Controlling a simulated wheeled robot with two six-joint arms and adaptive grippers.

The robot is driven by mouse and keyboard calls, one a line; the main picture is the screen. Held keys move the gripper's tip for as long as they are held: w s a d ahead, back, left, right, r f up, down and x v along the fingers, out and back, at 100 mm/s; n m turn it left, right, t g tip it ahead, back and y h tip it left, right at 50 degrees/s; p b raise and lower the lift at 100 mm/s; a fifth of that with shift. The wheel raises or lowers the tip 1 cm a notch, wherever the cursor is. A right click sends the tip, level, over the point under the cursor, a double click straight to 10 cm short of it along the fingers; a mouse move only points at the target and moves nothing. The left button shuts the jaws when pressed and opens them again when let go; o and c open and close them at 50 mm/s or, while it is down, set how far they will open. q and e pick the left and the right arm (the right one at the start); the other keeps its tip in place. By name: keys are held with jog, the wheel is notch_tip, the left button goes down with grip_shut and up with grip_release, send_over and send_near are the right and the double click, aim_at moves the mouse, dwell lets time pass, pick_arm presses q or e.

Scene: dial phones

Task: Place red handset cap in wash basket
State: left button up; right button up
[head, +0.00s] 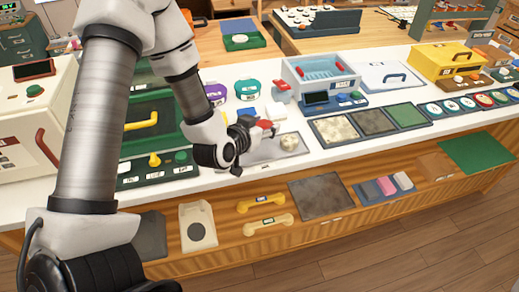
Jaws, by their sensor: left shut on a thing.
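My left gripper (258,131) is over the counter near the middle of the head view. It is shut on a small red piece, which looks like the red handset cap (265,124); the fingers partly hide it. A grey tray (262,152) with a pale round item lies just below and beyond the gripper. A pale blue-white open basket (294,82) with red bars inside stands behind and right of the gripper, apart from it. It looks like the wash basket. My right gripper is not in view.
Another red piece (281,86) stands left of the basket. Green and purple round items (247,87) sit behind the gripper. A tray with three pads (335,130) lies to the right. Yellow handsets (262,202) lie on the lower front shelf.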

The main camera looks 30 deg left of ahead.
aim_at(260, 150)
pick_arm(q)
jog(key=shift+a+r+y, duration=0.4)
jog(key=shift+a+r, duration=0.2)
jog(key=shift+a, duration=0.15)
jog(key=shift+r+n, duration=0.2)
jog(key=shift+n, duration=0.1)
jog(key=shift+w, duration=0.2)
jog(key=shift+f, duration=0.15)
notch_tip(260, 150, down, 9)
jog(key=shift+s+r, duration=0.1)
jog(key=shift+r, duration=0.05)
jog(key=shift+f, duration=0.35)
jog(key=shift+f, duration=0.1)
jog(key=o, duration=1)
